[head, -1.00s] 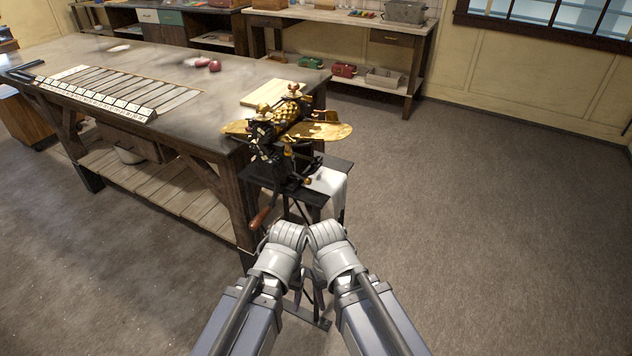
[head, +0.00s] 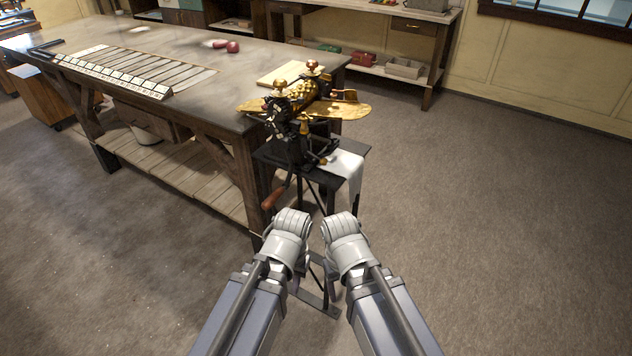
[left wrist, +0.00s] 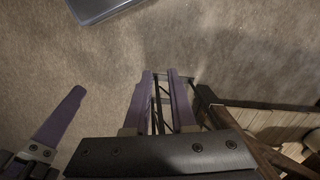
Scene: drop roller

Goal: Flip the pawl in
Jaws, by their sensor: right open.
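The drop roller (head: 290,112) is a black and brass machine on a black stand, with gold wing-like plates and knobs on top. A crank with a red-brown wooden handle (head: 273,198) hangs at its near left. The pawl is too small to make out. My two arms end just in front of and below the machine, apart from it. In the left wrist view my left gripper (left wrist: 159,76) has its two purple fingers apart with nothing between them. One purple finger of my right gripper (left wrist: 62,115) shows at the left; its other finger is hidden.
A long workbench (head: 215,105) with a lower shelf stands left of and behind the machine. A white cloth (head: 348,168) hangs on the stand's right side. A wall bench (head: 385,8) with boxes below is behind. The floor to the right is clear.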

